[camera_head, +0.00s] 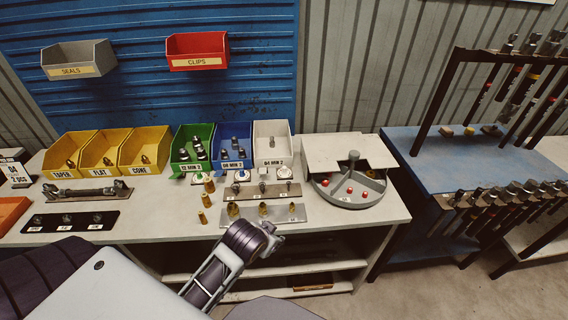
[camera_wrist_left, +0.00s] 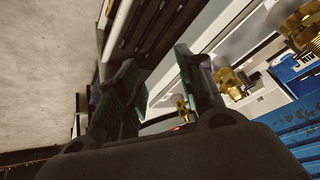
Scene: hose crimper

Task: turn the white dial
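The white dial (camera_head: 284,172) appears to be the small pale round knob on the right of a row of three, on the bench in front of the white bin. My left gripper (camera_head: 272,236) is at the bench's front edge, below and slightly left of that dial and apart from it. In the left wrist view the two fingers of my left gripper (camera_wrist_left: 158,80) stand apart with nothing held between them. I cannot make out the white dial in the wrist view. My right gripper is not in view.
A blue dial (camera_head: 241,175) sits left of it. Brass fittings (camera_head: 263,210) stand on a plate between my gripper and the dials; brass parts (camera_wrist_left: 229,82) show in the wrist view. A grey divided round tray (camera_head: 350,192) is at right. The white bin (camera_head: 272,142) stands behind.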

